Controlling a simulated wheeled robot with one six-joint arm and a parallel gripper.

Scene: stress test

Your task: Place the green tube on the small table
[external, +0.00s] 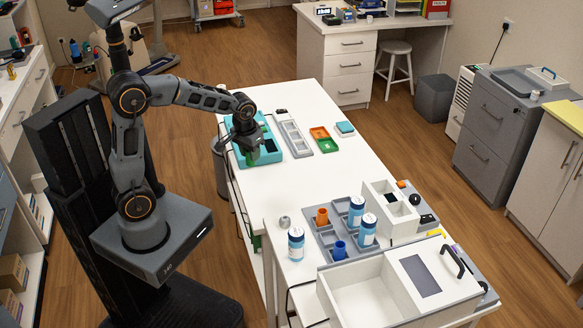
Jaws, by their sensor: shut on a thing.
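My gripper (246,148) is at the left edge of the long white table, over a teal tray (270,158). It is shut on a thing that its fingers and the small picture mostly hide. I cannot tell whether this is the green tube, and I cannot make out a separate green tube elsewhere. A little green shows beside the gripper, too small to name. The long white table (330,185) runs from the back toward the front. I cannot tell which surface is the small table.
Near the tray are a grey rack (295,139) and orange and green bins (325,140). Toward the front stand blue-and-white bottles (296,244), cups on a grey tray (326,238), and a large white box (365,293). The table's middle is clear.

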